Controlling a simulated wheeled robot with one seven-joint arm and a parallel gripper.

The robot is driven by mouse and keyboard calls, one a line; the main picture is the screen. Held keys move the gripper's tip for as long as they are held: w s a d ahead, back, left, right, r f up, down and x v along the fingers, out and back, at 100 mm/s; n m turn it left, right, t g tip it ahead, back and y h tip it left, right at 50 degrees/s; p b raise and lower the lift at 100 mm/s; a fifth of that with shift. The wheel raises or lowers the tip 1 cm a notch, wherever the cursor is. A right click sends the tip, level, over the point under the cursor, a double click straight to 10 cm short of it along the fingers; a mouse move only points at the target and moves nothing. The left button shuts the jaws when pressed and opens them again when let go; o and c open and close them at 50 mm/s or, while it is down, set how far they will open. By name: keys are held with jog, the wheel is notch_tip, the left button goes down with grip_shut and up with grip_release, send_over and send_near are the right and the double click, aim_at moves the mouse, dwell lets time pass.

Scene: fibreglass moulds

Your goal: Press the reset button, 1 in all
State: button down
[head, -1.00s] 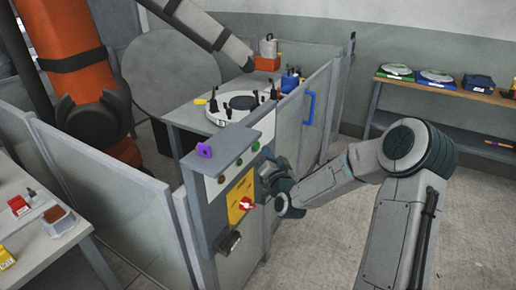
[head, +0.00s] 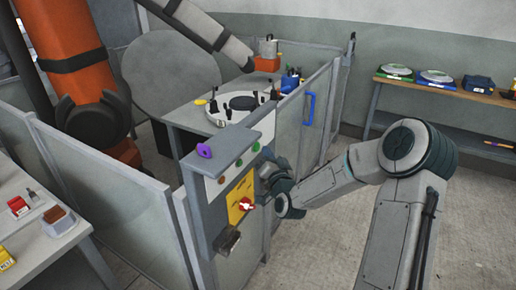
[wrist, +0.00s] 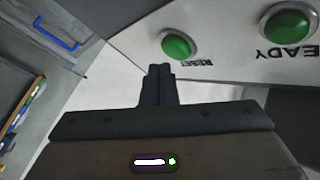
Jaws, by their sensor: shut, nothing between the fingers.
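The reset button is a green dome (wrist: 178,44) on a pale panel, with an upside-down RESET label beside it in the wrist view. It looks to be the far green button (head: 256,147) on the control panel in the head view. My gripper (wrist: 160,70) is shut and empty. Its tips appear just below and left of the reset button in the wrist view, not covering it; I cannot tell the depth gap. In the head view my gripper (head: 266,170) is beside the panel's right side, its fingertips hard to make out.
Another green button (wrist: 289,23), labelled READY, is to the right of reset. The panel also carries a red knob (head: 246,205) on a yellow plate (head: 238,196). Fence panels with a blue handle (head: 309,107) stand behind. Open floor lies right of the panel.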

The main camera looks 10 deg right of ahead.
jog(key=shift+w+a+f, duration=0.1)
dwell(0.7)
jog(key=shift+w+a+b, duration=0.15)
jog(key=shift+a+b, duration=0.1)
jog(key=shift+b, duration=0.2)
jog(key=shift+w+a+b, duration=0.25)
jog(key=shift+a+b, duration=0.05)
dwell(0.5)
jog(key=shift+s+d, duration=0.1)
dwell(0.4)
jog(key=shift+s+d, duration=0.4)
jog(key=shift+d, duration=0.1)
jog(key=shift+d, duration=0.1)
jog(key=s+d, duration=0.1)
jog(key=d, duration=0.1)
jog(key=s+d+b, duration=0.1)
jog(key=s+d, duration=0.1)
dwell(0.4)
dwell(0.4)
